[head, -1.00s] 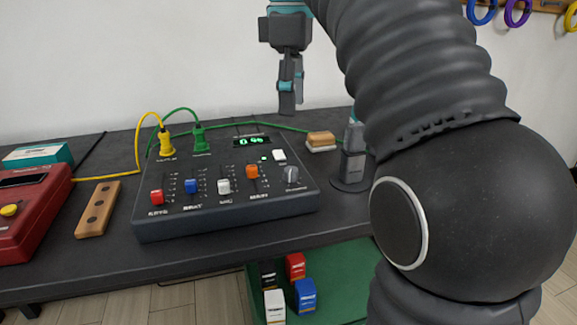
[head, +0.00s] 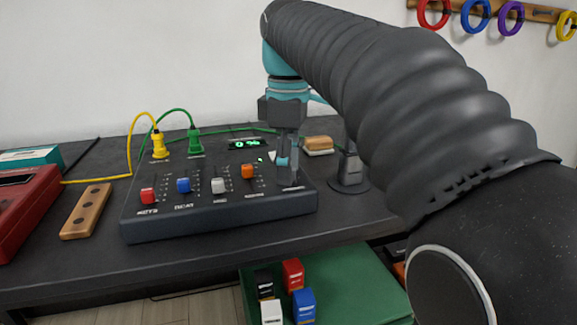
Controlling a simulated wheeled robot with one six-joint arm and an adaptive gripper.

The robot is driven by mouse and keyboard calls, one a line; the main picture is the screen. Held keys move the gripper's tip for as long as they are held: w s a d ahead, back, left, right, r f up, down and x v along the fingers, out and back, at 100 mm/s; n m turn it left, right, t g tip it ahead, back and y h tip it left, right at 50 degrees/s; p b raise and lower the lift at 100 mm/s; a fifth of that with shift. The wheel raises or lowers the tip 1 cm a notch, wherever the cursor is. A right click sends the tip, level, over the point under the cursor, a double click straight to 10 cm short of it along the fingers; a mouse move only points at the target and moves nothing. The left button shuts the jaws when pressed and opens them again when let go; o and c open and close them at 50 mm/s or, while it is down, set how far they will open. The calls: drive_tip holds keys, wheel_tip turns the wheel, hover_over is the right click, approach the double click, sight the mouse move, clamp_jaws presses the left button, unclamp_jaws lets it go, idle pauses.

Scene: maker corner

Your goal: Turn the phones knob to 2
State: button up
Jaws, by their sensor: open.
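The mixer (head: 215,222) is a dark panel on the bench with red, blue, white and orange slider caps, two plugs at the back and a green-lit display (head: 247,144). The phones knob, grey and at the panel's right side, is hidden now behind my gripper (head: 289,183). My gripper points down over that right part, its fingertips close to the panel surface. The fingers look close together from this side, but the jaws are open. I cannot tell whether they touch the knob or stand around it.
A red device (head: 28,215) and a wooden block with holes (head: 87,211) lie left of the mixer. A dark stand (head: 349,172) and a small block (head: 318,146) are close on its right. Yellow (head: 110,180) and green cables run behind.

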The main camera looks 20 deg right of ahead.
clamp_jaws()
drive_tip(key=shift+r+m+p, duration=0.1)
drive_tip(key=shift+m+p, duration=0.9)
drive_tip(key=m+p, duration=0.2)
drive_tip(key=m, duration=0.1)
drive_tip(key=shift+r, duration=0.1)
drive_tip(key=m+p, duration=0.2)
drive_tip(key=m, duration=0.1)
drive_tip(key=shift+m, duration=0.4)
drive_tip(key=shift+f+m+p, duration=0.2)
drive_tip(key=shift+m+p, duration=0.65)
drive_tip(key=shift+m, duration=0.65)
